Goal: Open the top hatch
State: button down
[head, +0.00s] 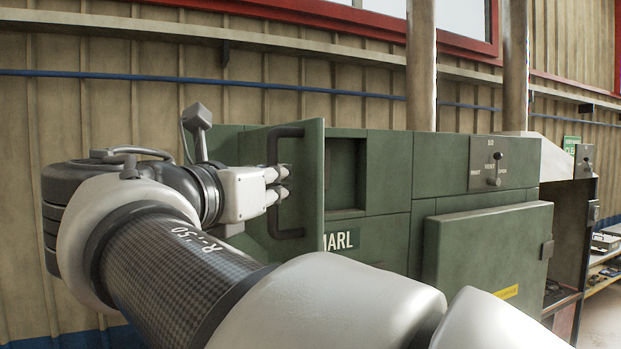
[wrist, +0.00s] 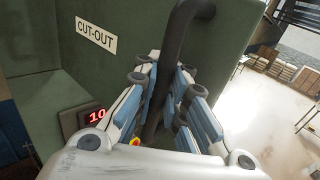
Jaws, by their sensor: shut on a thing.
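The top hatch (head: 313,185) is a green door on the upper part of the green cabinet. It stands swung out from the cabinet front, with a dark recess (head: 346,175) open beside it. Its dark bar handle (head: 285,231) is on the side facing my arm. My gripper (head: 281,184) is shut on this handle. In the wrist view the handle (wrist: 181,38) runs between the blue-padded fingers of my gripper (wrist: 167,78). The hatch's green face (wrist: 222,45) lies behind them. The hinges are not clearly visible.
A larger closed green door (head: 487,245) is below right, under a small lever panel (head: 490,165). A CUT-OUT label (wrist: 96,34) and red display (wrist: 97,115) are near the gripper. Open floor (wrist: 275,115) lies to the right in the wrist view.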

jog(key=shift+s+a+r+m+g+h, duration=0.1)
jog(key=shift+s+a+m+g+h, duration=0.15)
jog(key=shift+a, duration=0.35)
jog(key=shift+s+a+m+g+h, duration=0.15)
jog(key=shift+s+a+h, duration=0.15)
jog(key=shift+a, duration=0.3)
jog(key=c, duration=2.1)
grip_release()
jog(key=o, duration=0.3)
jog(key=shift+s, duration=0.3)
jog(key=shift+o, duration=1)
jog(key=shift+w, duration=0.15)
